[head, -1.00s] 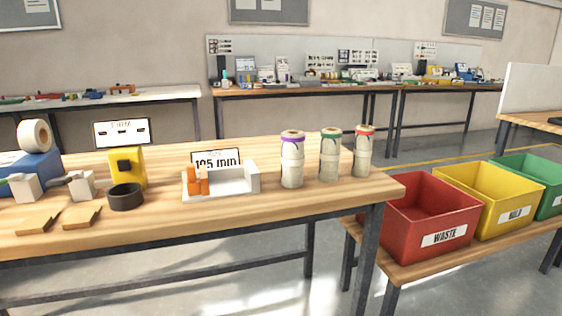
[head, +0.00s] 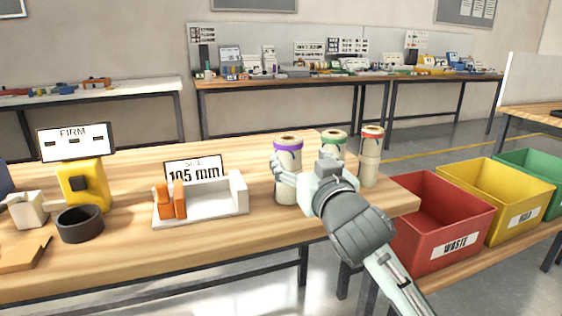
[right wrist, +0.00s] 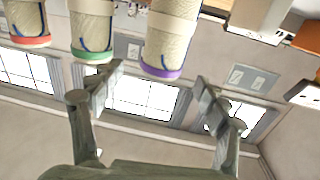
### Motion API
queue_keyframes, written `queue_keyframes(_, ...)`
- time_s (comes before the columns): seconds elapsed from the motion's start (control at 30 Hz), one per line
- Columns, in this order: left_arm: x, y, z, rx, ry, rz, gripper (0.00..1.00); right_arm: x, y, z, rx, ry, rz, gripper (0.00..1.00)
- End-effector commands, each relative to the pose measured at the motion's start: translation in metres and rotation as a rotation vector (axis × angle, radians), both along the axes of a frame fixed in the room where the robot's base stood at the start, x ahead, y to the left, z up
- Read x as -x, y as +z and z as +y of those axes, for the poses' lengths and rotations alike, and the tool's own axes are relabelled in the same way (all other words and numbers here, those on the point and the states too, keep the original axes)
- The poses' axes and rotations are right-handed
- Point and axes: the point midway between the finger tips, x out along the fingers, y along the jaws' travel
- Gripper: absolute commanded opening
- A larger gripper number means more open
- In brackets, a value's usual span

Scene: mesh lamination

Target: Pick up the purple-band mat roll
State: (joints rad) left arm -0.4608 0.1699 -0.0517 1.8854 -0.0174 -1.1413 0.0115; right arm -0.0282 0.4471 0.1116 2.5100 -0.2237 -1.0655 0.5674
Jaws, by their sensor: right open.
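The purple-band mat roll (head: 288,150) stands upright near the right end of the wooden table, cream with a purple band near its top. My right gripper (head: 300,170) is in front of it and hides part of its right side. In the right wrist view the purple-band roll (right wrist: 172,35) appears upside down, its banded end between the open fingertips (right wrist: 160,76). I cannot tell whether a finger touches it. The green-band roll (head: 334,142) is partly hidden behind my gripper, and the red-band roll (head: 371,158) stands to its right. My left gripper is not in view.
A white tray (head: 215,208) with orange pieces and a size display (head: 194,170) stand left of the rolls. A yellow device (head: 85,185) and a black ring (head: 80,223) are farther left. Red (head: 440,215), yellow (head: 505,190) and green bins are at the right.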

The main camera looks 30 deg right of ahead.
Motion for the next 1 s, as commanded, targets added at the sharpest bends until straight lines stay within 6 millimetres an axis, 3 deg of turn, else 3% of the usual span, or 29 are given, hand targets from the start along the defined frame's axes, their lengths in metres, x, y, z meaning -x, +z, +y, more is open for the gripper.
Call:
queue_keyframes(0.33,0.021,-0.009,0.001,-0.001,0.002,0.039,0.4,-0.031,0.002,-0.01,0.002,0.0,0.001,0.75)
queue_keyframes(0.6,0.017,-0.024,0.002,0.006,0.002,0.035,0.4,-0.069,0.005,-0.02,0.002,-0.001,0.003,0.75)
queue_keyframes(0.93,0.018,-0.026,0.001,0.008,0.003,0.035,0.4,-0.075,0.004,-0.022,0.0,0.0,0.002,0.75)
queue_keyframes(1.0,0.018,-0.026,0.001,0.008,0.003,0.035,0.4,-0.075,0.004,-0.022,0.0,0.0,0.002,0.67)
